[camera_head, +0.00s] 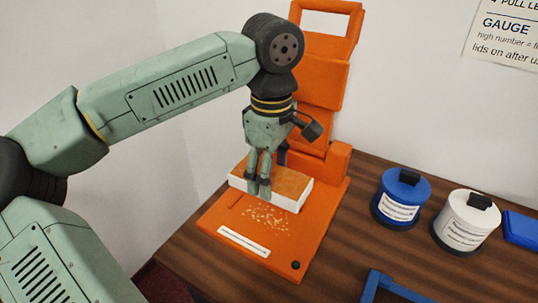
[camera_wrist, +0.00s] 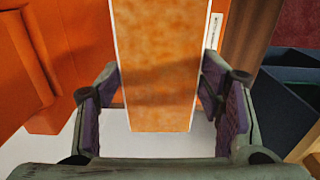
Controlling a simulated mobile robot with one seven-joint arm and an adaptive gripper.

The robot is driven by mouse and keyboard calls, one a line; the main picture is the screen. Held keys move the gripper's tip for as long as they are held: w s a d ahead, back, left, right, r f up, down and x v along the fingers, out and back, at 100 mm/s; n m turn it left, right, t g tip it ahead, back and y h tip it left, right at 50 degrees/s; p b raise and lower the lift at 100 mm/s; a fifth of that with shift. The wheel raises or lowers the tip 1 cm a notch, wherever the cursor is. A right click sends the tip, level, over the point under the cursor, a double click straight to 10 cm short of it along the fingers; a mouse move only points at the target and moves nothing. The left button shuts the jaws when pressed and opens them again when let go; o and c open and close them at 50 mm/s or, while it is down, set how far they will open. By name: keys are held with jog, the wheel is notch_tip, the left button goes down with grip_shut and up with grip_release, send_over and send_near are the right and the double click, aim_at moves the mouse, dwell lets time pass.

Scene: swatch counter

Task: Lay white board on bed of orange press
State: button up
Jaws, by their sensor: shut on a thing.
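The white board (camera_head: 291,186) is a thick slab with white sides and a mottled orange-brown top, set over the rear of the bed (camera_head: 310,245) of the orange press (camera_head: 322,75). My gripper (camera_head: 259,188) points down and is shut on the board near its left part. In the wrist view the board (camera_wrist: 155,60) runs between the purple-padded fingers of my gripper (camera_wrist: 162,100). I cannot tell whether its underside touches the bed, as the contact is hidden.
Pale crumbs (camera_head: 267,216) and a white label strip (camera_head: 243,242) lie on the front of the bed. Right of the press, a blue canister (camera_head: 397,199) and a white canister (camera_head: 466,222) stand on the wooden counter (camera_head: 345,255). A blue frame (camera_head: 395,287) lies at the front. A dark bin (camera_wrist: 285,110) shows in the wrist view.

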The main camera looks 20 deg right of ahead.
jog(key=shift+w+a+f, duration=0.1)
jog(key=shift+w+a, duration=0.05)
jog(key=shift+a, duration=0.1)
jog(key=shift+f+b, duration=0.6)
jog(key=shift+f, duration=0.1)
jog(key=shift+f+b, duration=2.25)
jog(key=shift+f, duration=0.85)
jog(key=shift+f+b, duration=0.6)
jog(key=shift+b, duration=0.15)
jog(key=o, duration=1.4)
jog(key=shift+c, duration=0.2)
jog(key=shift+r, duration=0.15)
notch_tip(320, 180, up, 12)
jog(key=shift+d+f, duration=0.1)
